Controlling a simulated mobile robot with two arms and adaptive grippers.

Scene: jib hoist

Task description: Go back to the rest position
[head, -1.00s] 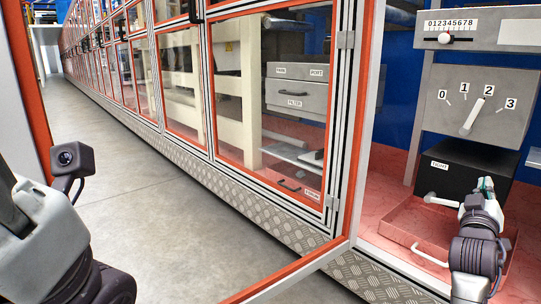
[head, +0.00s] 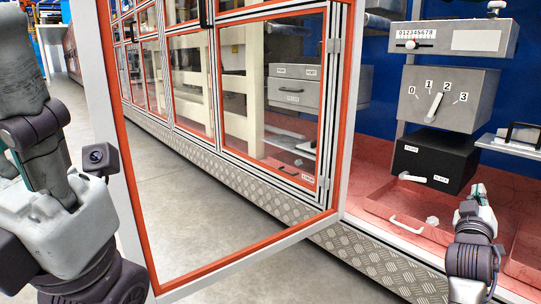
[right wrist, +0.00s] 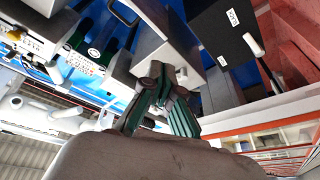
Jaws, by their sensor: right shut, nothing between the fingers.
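My right gripper (head: 480,191) is shut and empty in the head view, low at the right, in front of the red floor of the open bay. In the right wrist view its green and grey fingers (right wrist: 162,82) show with nothing between them. My left arm fills the left side of the head view, with a small camera on its wrist. The fingers of my left gripper do not show clearly there.
The red-framed door (head: 262,245) stands open between my arms. Behind the right gripper are a black box (head: 436,158), a grey dial box (head: 465,95), a scale panel (head: 480,39) and a red tray (head: 385,205). A grey shelf (head: 510,146) stands at right.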

